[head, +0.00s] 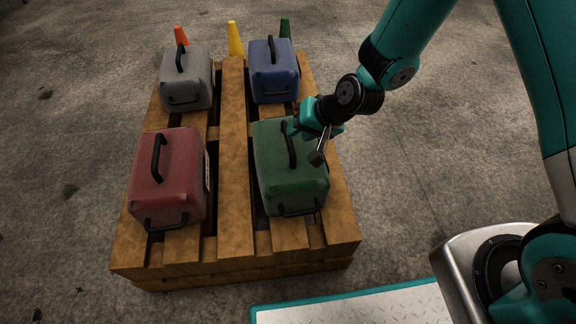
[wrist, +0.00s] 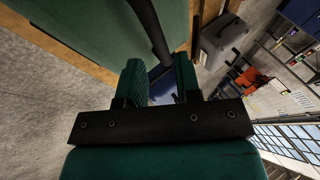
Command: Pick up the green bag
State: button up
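The green bag (head: 303,184) stands on the wooden pallet at front right, with a black handle (head: 290,146) on top and another on its near side. My gripper (head: 307,138) is just above the bag's top, at the right of the top handle. In the wrist view my gripper (wrist: 158,78) has its two green fingers apart, with no bag part clearly held between them. The green bag (wrist: 85,25) fills the upper left there, and its black handle (wrist: 148,25) runs down toward the gap between the fingers. Whether it touches them I cannot tell.
A red bag (head: 178,185) stands left of the green one on the pallet (head: 234,180). A grey bag (head: 192,85) and a blue bag (head: 272,75) stand behind. Orange, yellow (head: 235,38) and green cones are at the far edge. The floor at left is clear.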

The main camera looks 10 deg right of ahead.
aim_at(288, 158)
jog(key=b+x, duration=0.2)
jog(key=x, duration=0.3)
jog(key=shift+f+b, duration=0.15)
jog(key=shift+b, duration=0.2)
jog(key=shift+w+a+f, duration=0.2)
grip_shut()
jog(key=shift+s+d+f, duration=0.1)
jog(key=shift+s, duration=0.05)
dwell(0.7)
